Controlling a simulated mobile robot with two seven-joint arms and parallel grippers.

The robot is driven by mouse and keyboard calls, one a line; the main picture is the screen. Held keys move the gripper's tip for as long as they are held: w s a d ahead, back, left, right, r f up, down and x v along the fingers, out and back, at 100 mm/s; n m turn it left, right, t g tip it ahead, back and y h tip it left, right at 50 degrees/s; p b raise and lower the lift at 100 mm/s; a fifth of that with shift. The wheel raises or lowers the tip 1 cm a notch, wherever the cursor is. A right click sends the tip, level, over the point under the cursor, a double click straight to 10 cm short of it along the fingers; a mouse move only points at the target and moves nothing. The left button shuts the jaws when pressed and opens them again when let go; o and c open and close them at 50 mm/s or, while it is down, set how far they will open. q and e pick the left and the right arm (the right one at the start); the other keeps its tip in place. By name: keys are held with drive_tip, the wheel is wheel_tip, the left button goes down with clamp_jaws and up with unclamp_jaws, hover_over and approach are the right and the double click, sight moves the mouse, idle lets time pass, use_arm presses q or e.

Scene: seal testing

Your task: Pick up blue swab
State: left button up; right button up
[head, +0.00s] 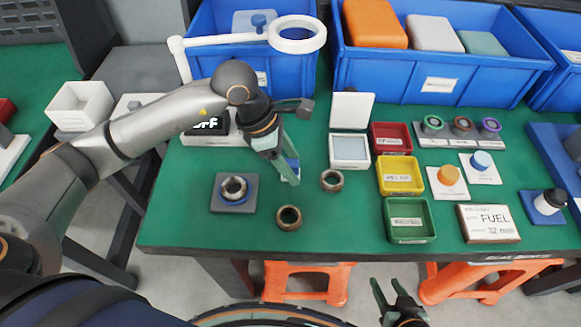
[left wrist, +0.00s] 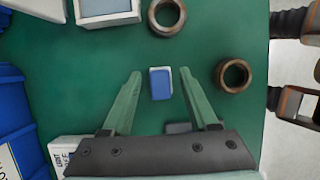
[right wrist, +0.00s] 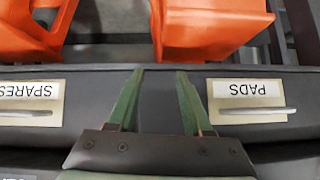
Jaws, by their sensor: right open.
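The blue swab (left wrist: 161,83), a small blue block with white edges, lies between the two spread fingers of my left gripper (left wrist: 160,73) in the left wrist view, with gaps on both sides. In the head view the swab (head: 293,168) shows partly behind the fingers of my left gripper (head: 284,172), which points down over the green table. My left gripper is open. My right gripper (head: 388,290) is open and empty in front of the table's near edge; its spread fingers also show in the right wrist view (right wrist: 159,75).
Metal rings (head: 332,180) (head: 288,217) lie close to my left gripper, and another sits on a grey pad (head: 220,203). A white-framed device (head: 350,150), red, yellow and green trays (head: 408,233) stand to the right. Blue bins (head: 440,75) line the back.

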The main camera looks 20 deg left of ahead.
use_arm(q)
clamp_jaws()
drive_tip(key=shift+r, duration=0.1)
idle(0.5)
drive_tip(key=shift+r, duration=0.6)
drive_tip(key=s+d+r, duration=0.4)
drive_tip(key=s+r, duration=0.7)
drive_tip(key=s, duration=0.2)
drive_tip(key=shift+s+r, duration=0.25)
drive_tip(key=shift+r, duration=0.05)
drive_tip(key=shift+d, duration=0.1)
